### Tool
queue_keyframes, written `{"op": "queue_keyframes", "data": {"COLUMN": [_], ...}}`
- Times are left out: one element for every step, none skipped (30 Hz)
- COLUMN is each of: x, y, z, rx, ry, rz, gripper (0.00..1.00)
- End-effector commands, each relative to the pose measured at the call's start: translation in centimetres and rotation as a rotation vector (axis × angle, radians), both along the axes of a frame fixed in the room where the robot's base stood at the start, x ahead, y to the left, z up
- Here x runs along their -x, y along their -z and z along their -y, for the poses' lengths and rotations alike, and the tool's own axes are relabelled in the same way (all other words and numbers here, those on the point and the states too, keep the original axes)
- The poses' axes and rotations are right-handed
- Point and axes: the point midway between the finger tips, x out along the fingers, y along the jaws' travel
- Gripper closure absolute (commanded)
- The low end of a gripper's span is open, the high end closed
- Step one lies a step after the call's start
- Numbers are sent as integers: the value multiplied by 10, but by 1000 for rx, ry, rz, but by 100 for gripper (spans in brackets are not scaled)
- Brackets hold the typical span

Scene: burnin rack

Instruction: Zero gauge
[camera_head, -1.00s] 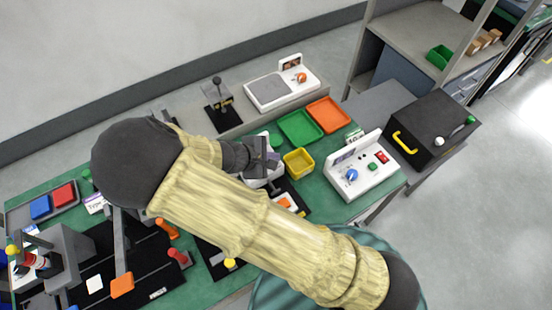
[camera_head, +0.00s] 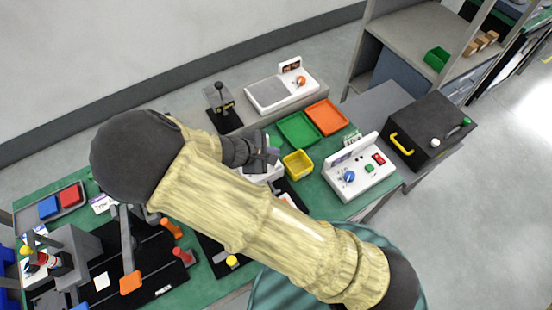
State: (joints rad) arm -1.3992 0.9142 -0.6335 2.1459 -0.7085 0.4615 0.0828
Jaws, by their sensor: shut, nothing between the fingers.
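No object is clearly marked as the gauge. A white device (camera_head: 311,83) with a grey plate, an orange knob and a small upright display stands at the back of the bench. A white console (camera_head: 372,178) with a blue knob, a green button, a red switch and an upright panel stands at the right end of the green bench. My gripper (camera_head: 268,157) is shut and empty, over the middle of the bench, left of the yellow bin. A white object (camera_head: 263,174) is just below it, partly hidden by it; I cannot tell whether they touch. My arm hides much of the bench.
Beside my gripper are a yellow bin (camera_head: 298,164), a green tray (camera_head: 298,129) and an orange tray (camera_head: 326,117). A lever stand (camera_head: 222,109) stands behind. A black box (camera_head: 430,130) with a yellow handle is at right. A press (camera_head: 66,257) stands at left.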

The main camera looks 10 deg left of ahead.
Motion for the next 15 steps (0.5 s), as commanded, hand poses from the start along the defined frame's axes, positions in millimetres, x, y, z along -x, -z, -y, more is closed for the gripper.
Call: {"op": "queue_keyframes", "data": {"x": [0,0,0,0,0,0,0,0,0,0,0,0,0,0,0], "y": [-8,-10,-14,-16,-18,-21,-23,-24,-25,-25,-25,-25,-24,-24,-24], "z": [0,0,0,0,0,0,0,0,0,0,0,0,0,0,0], "rx": [0,0,0,0,0,0,0,0,0,0,0,0,0,0,0], "ry": [0,0,0,0,0,0,0,0,0,0,0,0,0,0,0], "rz": [0,0,0,0,0,0,0,0,0,0,0,0,0,0,0], "gripper": [100,100,100,100,100,100,100,100,100,100,100,100,100,100,100]}}
